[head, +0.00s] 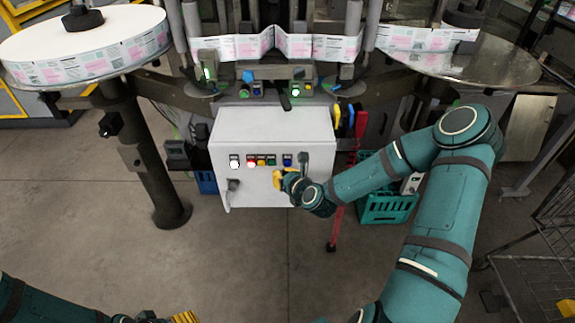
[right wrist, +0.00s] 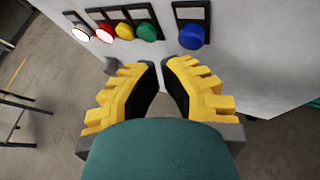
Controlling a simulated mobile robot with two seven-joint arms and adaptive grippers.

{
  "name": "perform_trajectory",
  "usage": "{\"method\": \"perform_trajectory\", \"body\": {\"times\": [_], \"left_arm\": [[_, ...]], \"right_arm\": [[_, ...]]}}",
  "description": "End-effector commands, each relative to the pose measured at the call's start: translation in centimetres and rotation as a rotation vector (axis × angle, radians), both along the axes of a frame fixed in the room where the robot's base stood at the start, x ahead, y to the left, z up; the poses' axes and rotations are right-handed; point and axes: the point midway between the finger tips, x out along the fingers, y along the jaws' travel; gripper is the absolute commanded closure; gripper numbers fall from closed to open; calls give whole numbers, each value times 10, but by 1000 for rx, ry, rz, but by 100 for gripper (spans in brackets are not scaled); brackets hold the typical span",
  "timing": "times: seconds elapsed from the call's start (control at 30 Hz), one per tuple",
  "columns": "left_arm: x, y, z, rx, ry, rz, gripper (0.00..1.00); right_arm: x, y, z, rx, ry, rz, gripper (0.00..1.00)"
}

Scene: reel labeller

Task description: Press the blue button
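The blue button (head: 287,158) is at the right end of a row of buttons on the front of the white control box (head: 270,128). In the right wrist view the blue button (right wrist: 191,37) shows beyond and slightly right of the fingertips. My right gripper (head: 279,179) is just below the button in the head view, close to the box front. In the right wrist view the right gripper (right wrist: 160,65) has a narrow gap between its yellow fingers, with nothing between them. My left gripper (head: 184,318) is cut off at the bottom edge, so its opening is hidden.
White, red, yellow and green buttons sit left of the blue one; the green button (right wrist: 147,31) is nearest. A green crate (head: 385,205) stands right of the box. Open floor lies in front.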

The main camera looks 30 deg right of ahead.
Motion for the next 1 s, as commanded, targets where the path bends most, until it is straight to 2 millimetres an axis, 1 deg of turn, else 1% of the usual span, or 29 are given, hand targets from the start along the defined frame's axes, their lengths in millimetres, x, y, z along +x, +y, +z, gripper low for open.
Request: {"method": "perform_trajectory", "body": {"times": [0.27, 0.57, 1.0], "left_arm": [[0, 0, 0, 0, 0, 0, 25], [0, 0, 1, 0, 0, 0, 25], [0, 0, 1, 0, 0, 0, 25]], "right_arm": [[0, 0, 0, 0, 0, 0, 100], [7, -5, 0, 0, -1, -1, 100], [8, -5, 0, 0, 0, 0, 100]]}}
